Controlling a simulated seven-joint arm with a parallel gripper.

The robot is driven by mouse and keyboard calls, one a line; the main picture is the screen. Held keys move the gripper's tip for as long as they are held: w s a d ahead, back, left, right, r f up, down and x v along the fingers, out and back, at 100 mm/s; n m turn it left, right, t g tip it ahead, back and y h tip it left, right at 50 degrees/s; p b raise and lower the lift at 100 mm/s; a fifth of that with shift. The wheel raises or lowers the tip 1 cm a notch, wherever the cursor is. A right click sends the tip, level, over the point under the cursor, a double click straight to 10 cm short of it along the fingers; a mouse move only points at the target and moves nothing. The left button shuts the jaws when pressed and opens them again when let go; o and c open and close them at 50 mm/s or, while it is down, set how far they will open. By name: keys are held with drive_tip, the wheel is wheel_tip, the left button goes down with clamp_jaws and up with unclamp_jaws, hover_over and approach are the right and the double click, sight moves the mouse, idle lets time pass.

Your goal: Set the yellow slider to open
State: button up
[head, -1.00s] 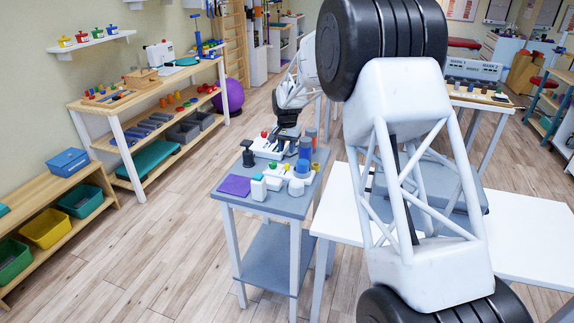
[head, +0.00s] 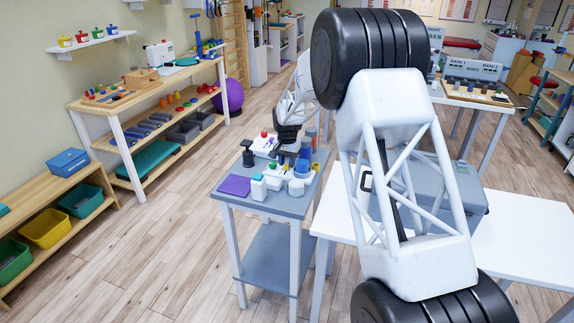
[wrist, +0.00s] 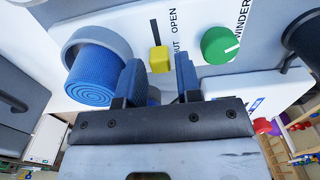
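The yellow slider (wrist: 158,59) is a small knob in a dark vertical slot on a white panel (wrist: 118,32) in the wrist view. It sits at the lower end of the slot, beside the partly hidden SHUT label. OPEN is printed at the upper end, where the slot is empty. My gripper (wrist: 159,72) is open, with one blue finger on each side of the knob in the picture. Gaps show on both sides; I cannot tell how deep the fingers reach. In the head view my gripper (head: 288,148) is over the grey table, and the slider cannot be made out.
A green knob (wrist: 220,45) is right of the slider, and a blue ribbed cylinder (wrist: 93,76) in a grey ring is left. The grey table (head: 287,207) also bears a purple pad (head: 234,185) and small white bottles. A white table (head: 525,240) stands to the right.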

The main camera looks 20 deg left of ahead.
sight(284, 175)
drive_tip(key=shift+f, duration=0.7)
clamp_jaws()
drive_tip(key=shift+s, duration=1.75)
unclamp_jaws()
